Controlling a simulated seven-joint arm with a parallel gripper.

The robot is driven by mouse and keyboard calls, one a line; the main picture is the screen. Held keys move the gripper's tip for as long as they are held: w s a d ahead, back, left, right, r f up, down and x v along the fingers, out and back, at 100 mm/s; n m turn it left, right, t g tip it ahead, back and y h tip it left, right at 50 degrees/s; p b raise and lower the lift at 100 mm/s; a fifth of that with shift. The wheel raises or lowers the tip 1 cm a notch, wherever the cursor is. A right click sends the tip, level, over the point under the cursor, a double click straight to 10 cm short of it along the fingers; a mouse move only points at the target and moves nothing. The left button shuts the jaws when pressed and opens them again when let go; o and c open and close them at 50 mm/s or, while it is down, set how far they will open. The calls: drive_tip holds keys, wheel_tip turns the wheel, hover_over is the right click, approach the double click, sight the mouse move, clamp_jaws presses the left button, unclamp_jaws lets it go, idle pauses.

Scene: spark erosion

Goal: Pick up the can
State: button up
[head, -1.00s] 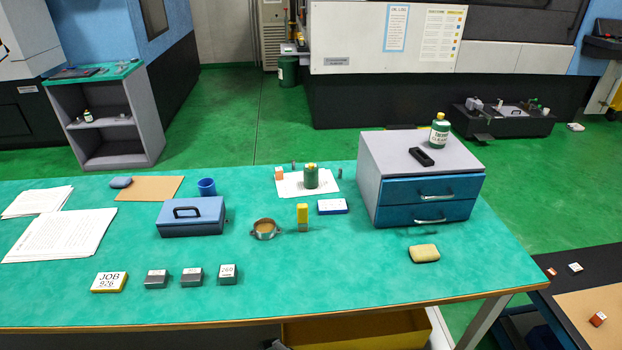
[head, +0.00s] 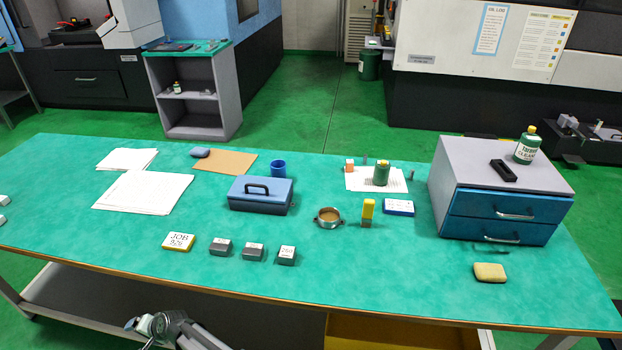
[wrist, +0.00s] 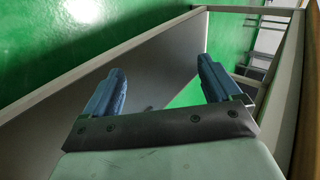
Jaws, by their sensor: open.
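A small green can (head: 381,175) with a yellow top stands upright on a white sheet at the back right of the table's middle. A green bottle (head: 525,148) with a yellow cap and a label stands on the drawer cabinet. My gripper (wrist: 160,75) is open and empty in the wrist view, its two blue fingers apart, with a grey shelf panel and green floor beyond. It is far from the can, which does not show in the wrist view. Part of my arm shows at the bottom of the head view, below the table's front edge.
The table's front edge (head: 300,300) lies above my arm.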

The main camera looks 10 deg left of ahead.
drive_tip(key=s+a+r+m+y, duration=0.15)
drive_tip(key=a+r, duration=0.35)
drive_tip(key=r, duration=0.5)
drive_tip(key=a+r+m+y, duration=0.2)
drive_tip(key=a+r, duration=0.4)
drive_tip(key=r, duration=0.3)
drive_tip(key=w+d+r+m, duration=0.1)
drive_tip(key=w+d+r, duration=0.3)
drive_tip(key=w+r, duration=0.45)
drive_tip(key=w+d+r, duration=0.3)
drive_tip(key=w+r, duration=0.5)
drive_tip(key=w, duration=0.2)
drive_tip(key=w+d+m+t+h, duration=0.1)
drive_tip(key=w+d+h, duration=0.6)
drive_tip(key=w+d, duration=2.45)
drive_tip(key=m+g+h, duration=0.2)
drive_tip(key=m+h, duration=0.2)
drive_tip(key=h, duration=0.2)
approach(382, 169)
drive_tip(key=w+r, duration=0.1)
drive_tip(key=w, duration=0.2)
drive_tip(key=f, duration=0.7)
drive_tip(key=shift+s+d+f, duration=0.1)
drive_tip(key=shift+d+f, duration=0.25)
drive_tip(key=shift+s+a+f, duration=0.1)
drive_tip(key=shift+f, duration=1.2)
drive_tip(key=shift+s+a+f, duration=0.1)
drive_tip(key=shift+f, duration=1.25)
